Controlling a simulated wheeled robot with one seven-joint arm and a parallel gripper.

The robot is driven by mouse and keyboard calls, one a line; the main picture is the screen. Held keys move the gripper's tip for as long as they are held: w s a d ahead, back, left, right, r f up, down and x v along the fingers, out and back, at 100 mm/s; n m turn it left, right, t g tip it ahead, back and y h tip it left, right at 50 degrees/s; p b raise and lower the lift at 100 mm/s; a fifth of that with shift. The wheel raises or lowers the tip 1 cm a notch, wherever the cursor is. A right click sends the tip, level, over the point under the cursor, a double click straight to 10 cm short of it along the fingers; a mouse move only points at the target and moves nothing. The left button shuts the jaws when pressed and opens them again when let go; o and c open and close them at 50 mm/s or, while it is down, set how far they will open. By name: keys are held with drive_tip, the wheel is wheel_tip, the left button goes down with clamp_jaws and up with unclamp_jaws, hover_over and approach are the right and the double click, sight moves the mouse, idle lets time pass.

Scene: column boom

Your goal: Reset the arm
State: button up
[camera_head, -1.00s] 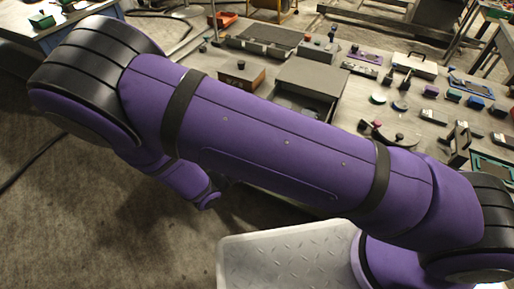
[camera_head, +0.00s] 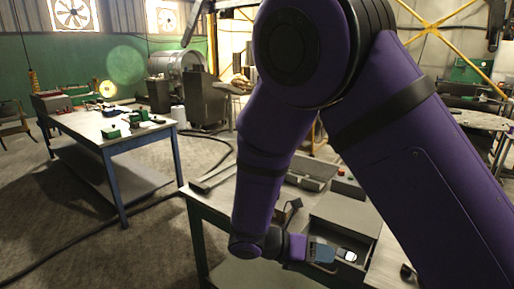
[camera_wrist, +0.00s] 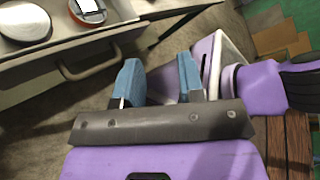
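My gripper (camera_wrist: 158,82) has two blue fingers, set apart with nothing between them in the wrist view. In the head view my purple arm bends down from the top centre, and my gripper (camera_head: 322,254) is at the front of the grey workbench, beside an open drawer (camera_head: 345,232). The fingers are small and partly unclear there. The wrist view shows the drawer front with its curved handle (camera_wrist: 92,66) at upper left, apart from the fingers. My upper arm hides much of the bench on the right.
In the drawer lie a pale round thing (camera_wrist: 24,20) and a round orange-rimmed thing (camera_wrist: 87,10). A blue-legged table (camera_head: 110,125) with small green items stands at left. Open floor (camera_head: 60,215) lies between it and the bench. A cable runs along the floor.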

drive_tip(key=s+d+r+m+t+y, duration=0.1)
drive_tip(key=s+d+r+m+y, duration=0.3)
drive_tip(key=r+m, duration=0.4)
drive_tip(key=s+d+r+m+t+y, duration=0.2)
drive_tip(key=s+d+r+m+y, duration=0.3)
drive_tip(key=r+m, duration=0.4)
drive_tip(key=s+d+r+m+t+y, duration=0.2)
drive_tip(key=s+d+r+m+y, duration=0.3)
drive_tip(key=r+m, duration=0.4)
drive_tip(key=shift+s+d+m, duration=0.9)
drive_tip(key=shift+d+m, duration=0.05)
drive_tip(key=shift+m, duration=0.25)
